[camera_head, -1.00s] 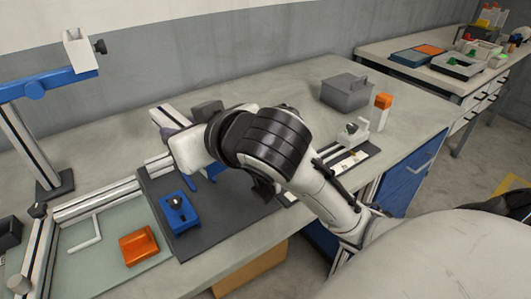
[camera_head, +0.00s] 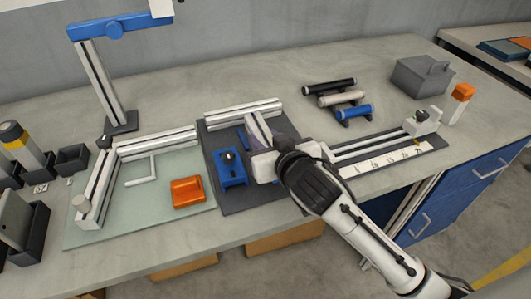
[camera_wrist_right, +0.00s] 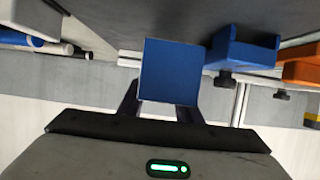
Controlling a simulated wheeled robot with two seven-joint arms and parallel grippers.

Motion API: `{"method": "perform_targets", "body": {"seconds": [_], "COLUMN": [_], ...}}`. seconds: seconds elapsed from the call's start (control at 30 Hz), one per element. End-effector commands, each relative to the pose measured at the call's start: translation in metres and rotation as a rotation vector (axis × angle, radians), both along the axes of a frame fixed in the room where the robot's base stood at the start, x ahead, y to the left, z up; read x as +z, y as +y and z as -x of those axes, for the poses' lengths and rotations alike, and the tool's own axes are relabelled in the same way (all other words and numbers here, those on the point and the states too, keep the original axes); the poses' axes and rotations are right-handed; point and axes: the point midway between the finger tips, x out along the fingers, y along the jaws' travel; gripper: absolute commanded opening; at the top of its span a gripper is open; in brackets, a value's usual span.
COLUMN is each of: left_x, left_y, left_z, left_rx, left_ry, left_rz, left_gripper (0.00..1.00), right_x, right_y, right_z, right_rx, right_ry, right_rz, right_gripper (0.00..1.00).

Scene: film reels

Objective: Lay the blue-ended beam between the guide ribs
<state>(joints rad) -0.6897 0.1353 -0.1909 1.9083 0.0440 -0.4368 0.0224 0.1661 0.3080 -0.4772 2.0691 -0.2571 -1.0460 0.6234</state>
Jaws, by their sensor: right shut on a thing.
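My right gripper (camera_wrist_right: 168,112) is shut on the blue-ended beam; the square blue end (camera_wrist_right: 168,70) faces the right wrist camera. The beam's length behind this end is hidden. In the head view my right gripper (camera_head: 258,138) is over the dark board (camera_head: 262,194), right of a blue clamp block (camera_head: 230,168) with a black knob. I cannot tell whether the beam touches the board. My left gripper is not in view.
A pale rail (camera_head: 243,112) runs along the board's back edge. An orange block (camera_head: 187,192) sits on the green plate (camera_head: 140,212) to the left. Black, white and blue rollers (camera_head: 330,87) lie behind. A ruled slide fixture (camera_head: 385,162) is on the right.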

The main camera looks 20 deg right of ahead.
Motion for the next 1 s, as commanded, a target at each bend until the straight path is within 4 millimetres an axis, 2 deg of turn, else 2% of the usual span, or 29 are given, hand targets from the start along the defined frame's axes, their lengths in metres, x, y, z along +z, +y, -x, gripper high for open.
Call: {"method": "perform_targets", "body": {"seconds": [0.13,0.3,0.7,0.73,0.8,0.83,1.0], "left_x": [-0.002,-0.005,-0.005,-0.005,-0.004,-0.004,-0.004], "left_y": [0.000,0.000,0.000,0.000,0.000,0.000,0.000], "left_z": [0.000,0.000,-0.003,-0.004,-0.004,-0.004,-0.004], "left_rx": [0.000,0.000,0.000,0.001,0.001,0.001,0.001], "left_ry": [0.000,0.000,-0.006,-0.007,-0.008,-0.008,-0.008], "left_rz": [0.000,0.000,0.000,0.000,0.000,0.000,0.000], "left_gripper": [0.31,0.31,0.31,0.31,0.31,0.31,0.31], "right_x": [-0.011,-0.035,-0.042,-0.043,-0.043,-0.043,-0.042], "right_y": [0.000,0.000,0.001,0.000,0.000,0.000,0.000], "right_z": [0.000,0.000,0.000,0.000,0.000,0.000,0.000], "right_rx": [0.001,0.001,0.001,0.001,0.001,0.001,0.001], "right_ry": [-0.002,-0.001,-0.003,0.000,0.000,0.000,0.000], "right_rz": [0.000,0.001,-0.003,-0.001,-0.001,-0.001,-0.001], "right_gripper": [0.00,0.00,0.00,0.33,0.45,0.50,0.50]}}
